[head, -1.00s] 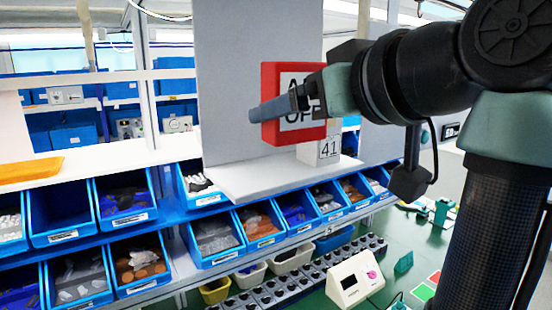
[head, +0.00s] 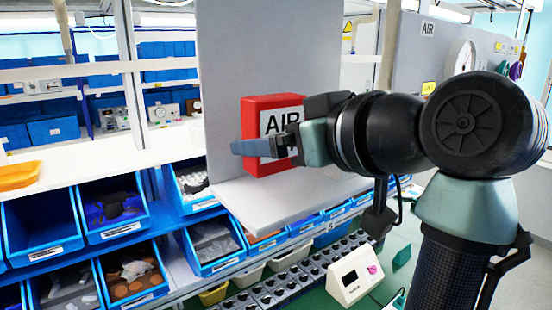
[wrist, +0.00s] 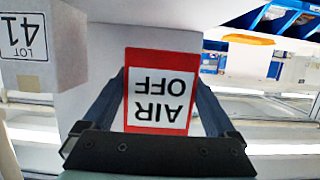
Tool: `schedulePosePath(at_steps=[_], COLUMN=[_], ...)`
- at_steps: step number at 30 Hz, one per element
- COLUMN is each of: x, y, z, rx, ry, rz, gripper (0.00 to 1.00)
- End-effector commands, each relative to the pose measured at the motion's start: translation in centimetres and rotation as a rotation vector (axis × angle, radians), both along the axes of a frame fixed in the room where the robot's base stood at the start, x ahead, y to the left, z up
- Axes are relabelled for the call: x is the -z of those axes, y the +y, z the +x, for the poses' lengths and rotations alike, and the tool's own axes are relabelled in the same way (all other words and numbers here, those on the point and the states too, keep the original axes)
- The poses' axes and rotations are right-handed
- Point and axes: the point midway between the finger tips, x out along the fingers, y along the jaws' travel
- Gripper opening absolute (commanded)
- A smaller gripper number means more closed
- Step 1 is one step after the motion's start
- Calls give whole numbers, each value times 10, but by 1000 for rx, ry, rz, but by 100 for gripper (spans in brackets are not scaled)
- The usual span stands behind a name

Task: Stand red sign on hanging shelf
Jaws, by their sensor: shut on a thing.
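The red sign (head: 258,110) has a white face reading AIR OFF. My gripper (head: 262,146) is shut on it, with a finger across its front in the head view. In the wrist view the sign (wrist: 131,90) sits between both fingers and its lettering appears upside down. The hanging shelf has a grey back panel (head: 225,60) and a pale ledge (head: 240,195). The sign is upright in front of the panel, low over the ledge. I cannot tell whether its bottom edge touches the ledge, as my gripper partly covers it.
A white LOT 41 block (wrist: 28,50) stands beside the sign in the wrist view; my arm hides it in the head view. Blue bins (head: 110,205) lie below and left. The ledge's left part is clear. A white box with a pink knob (head: 355,278) sits lower down.

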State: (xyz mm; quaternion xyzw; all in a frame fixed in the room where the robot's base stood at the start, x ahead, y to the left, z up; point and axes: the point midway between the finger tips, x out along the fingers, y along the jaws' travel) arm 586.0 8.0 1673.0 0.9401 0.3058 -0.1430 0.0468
Motion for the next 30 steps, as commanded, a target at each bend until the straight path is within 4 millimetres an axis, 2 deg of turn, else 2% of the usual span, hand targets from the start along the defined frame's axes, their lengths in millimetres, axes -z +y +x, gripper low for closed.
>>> schedulePosePath(at_steps=[10, 22, 23, 24, 30], x=[32, 39, 39, 38, 37], y=[0, 0, 0, 0, 0], z=[0, 0, 0, 0, 0], rx=[1, 1, 1, 1, 1], ry=[1, -1, 0, 0, 0], rz=[2, 0, 1, 0, 1], gripper=[34, 34, 94, 100, 100])
